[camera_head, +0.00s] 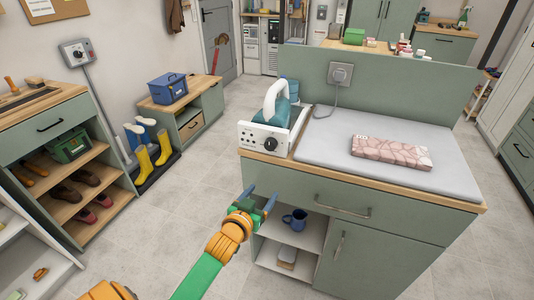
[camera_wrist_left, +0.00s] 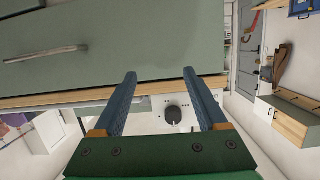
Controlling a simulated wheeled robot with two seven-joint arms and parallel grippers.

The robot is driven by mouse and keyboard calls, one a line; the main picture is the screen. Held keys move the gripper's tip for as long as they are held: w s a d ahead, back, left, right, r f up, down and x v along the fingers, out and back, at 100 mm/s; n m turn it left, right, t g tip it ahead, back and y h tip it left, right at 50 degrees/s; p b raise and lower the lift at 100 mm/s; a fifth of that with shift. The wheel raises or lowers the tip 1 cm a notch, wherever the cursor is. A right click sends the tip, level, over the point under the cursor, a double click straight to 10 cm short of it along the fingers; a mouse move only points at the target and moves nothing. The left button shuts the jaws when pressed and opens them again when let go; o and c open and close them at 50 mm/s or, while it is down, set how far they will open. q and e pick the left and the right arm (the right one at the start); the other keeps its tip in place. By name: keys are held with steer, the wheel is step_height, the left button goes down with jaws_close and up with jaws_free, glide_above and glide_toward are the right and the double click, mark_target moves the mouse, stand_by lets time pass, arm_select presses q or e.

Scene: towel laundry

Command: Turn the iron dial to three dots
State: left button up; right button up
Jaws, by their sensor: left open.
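The iron station (camera_head: 265,138) is a white box with a front panel, standing at the left end of the ironing counter. Its black round dial (camera_head: 270,143) sits on that panel and also shows in the left wrist view (camera_wrist_left: 173,114). The dots and the pointer are too small to read. The iron (camera_head: 285,108), teal with a white handle, rests on top of the station. My left gripper (camera_head: 260,194) is open and empty, in front of and below the panel, apart from the dial. In the left wrist view the dial appears between its blue fingers (camera_wrist_left: 160,76). My right gripper is not in view.
A folded patterned towel (camera_head: 391,152) lies on the grey ironing pad (camera_head: 318,140). A drawer handle (camera_head: 343,206) juts from the counter front near my left gripper. A blue mug (camera_head: 294,219) stands on the open shelf below. The floor left of the counter is clear.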

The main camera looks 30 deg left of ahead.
mark_target(269, 146)
arm_select(q)
step_height(269, 146, up, 11)
steer(key=a+t+y, duration=0.1)
steer(key=t, duration=0.2)
steer(key=shift+n, duration=0.4)
steer(key=x, duration=0.5)
steer(key=f+x, duration=0.1)
steer(key=x, duration=0.1)
steer(key=shift+w+a, duration=0.1)
steer(key=shift+w, duration=0.15)
steer(key=shift+r, duration=0.1)
steer(key=shift+s, duration=0.1)
jaws_close()
